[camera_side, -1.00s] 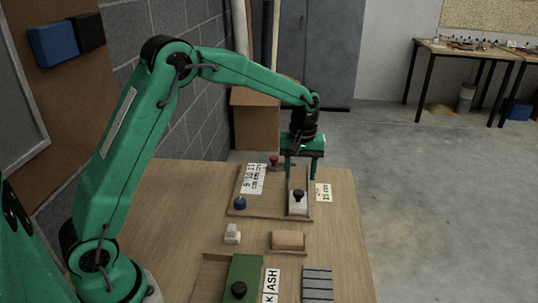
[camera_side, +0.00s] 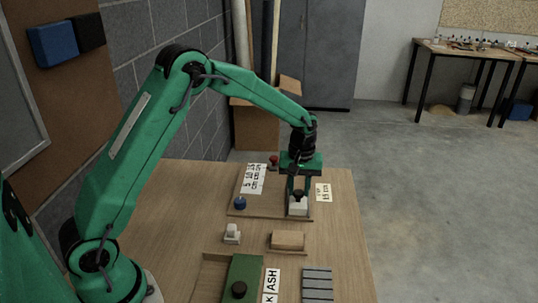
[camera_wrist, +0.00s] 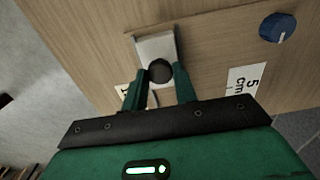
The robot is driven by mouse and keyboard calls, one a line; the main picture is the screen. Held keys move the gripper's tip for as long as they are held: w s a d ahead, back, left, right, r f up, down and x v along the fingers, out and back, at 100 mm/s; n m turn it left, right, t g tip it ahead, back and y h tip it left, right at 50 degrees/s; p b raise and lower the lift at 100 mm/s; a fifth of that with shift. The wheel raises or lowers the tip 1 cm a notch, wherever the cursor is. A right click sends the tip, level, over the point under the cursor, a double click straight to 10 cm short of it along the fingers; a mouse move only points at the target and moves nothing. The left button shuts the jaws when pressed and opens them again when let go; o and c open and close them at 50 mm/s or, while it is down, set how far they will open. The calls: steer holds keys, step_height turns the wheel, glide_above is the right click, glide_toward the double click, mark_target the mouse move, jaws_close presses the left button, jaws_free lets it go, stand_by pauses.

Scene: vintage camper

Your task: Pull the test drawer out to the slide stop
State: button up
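A small white block (camera_side: 298,209) with a black knob (camera_side: 298,194) sits at the front right of a wooden board with a centimetre scale; I take it as the test drawer front, but no label confirms this. In the wrist view the pale block (camera_wrist: 154,47) and dark knob (camera_wrist: 160,71) show ahead of the fingers. My gripper (camera_side: 298,188) points down at the knob. In the wrist view the two green fingers of my gripper (camera_wrist: 160,78) stand apart, one on each side of the knob. I cannot tell whether either finger touches it.
A blue knob (camera_side: 240,203) and a red knob (camera_side: 273,161) stand on the board beside a scale label (camera_side: 253,179). Nearer are a white piece (camera_side: 232,234), a wooden block (camera_side: 288,241), a green panel (camera_side: 243,273) and grey strips (camera_side: 317,284). The table's right edge is close.

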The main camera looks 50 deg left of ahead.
jaws_close()
steer(key=shift+w+a, duration=5.35)
steer(key=shift+a, duration=0.1)
steer(key=o, duration=0.6)
jaws_free()
steer(key=shift+r, duration=0.2)
